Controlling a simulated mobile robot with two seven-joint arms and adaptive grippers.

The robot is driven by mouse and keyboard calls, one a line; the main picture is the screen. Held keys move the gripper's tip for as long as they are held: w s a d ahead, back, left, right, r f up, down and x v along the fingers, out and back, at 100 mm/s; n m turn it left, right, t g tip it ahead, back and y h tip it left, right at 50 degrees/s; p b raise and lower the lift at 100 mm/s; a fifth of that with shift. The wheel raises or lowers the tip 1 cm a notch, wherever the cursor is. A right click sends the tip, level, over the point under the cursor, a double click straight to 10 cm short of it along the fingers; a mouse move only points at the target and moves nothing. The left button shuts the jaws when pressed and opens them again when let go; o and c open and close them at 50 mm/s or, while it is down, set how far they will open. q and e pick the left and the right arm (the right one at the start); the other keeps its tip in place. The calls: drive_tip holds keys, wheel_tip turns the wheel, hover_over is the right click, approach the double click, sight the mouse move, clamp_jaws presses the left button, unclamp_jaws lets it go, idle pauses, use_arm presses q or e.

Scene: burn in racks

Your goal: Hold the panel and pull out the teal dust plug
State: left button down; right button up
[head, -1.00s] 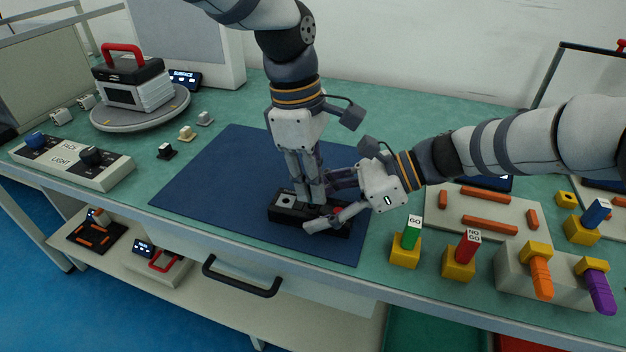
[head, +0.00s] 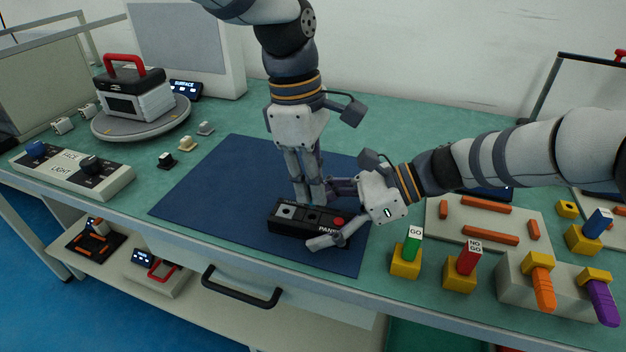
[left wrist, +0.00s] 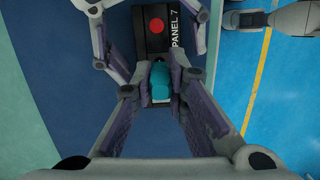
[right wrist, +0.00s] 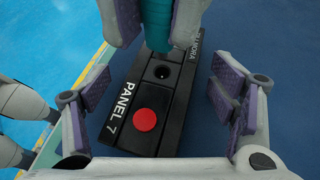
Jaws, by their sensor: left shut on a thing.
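The black panel (head: 300,229), marked PANEL 7, lies on the blue mat with a red button (head: 338,221) near its right end. My left gripper (head: 310,203) points down over the panel, shut on the teal dust plug (left wrist: 160,82). The plug also shows in the right wrist view (right wrist: 156,25), with an open dark hole (right wrist: 162,73) in the panel beside its lower end. I cannot tell how far its tip clears the panel. My right gripper (right wrist: 165,105) is open, its fingers apart on either side of the panel's button end.
The blue mat (head: 210,190) is clear to the left. GO (head: 411,250) and NO GO (head: 464,265) gauges stand close right of the right gripper. A control box (head: 72,175) and small caps sit at left. The table's front edge is near.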

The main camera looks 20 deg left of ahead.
drive_tip(key=shift+r, duration=0.1)
drive_tip(key=shift+w+d+r, duration=0.15)
drive_tip(key=shift+d, duration=0.1)
drive_tip(key=v, duration=1.1)
drive_tip(key=shift+d, duration=0.15)
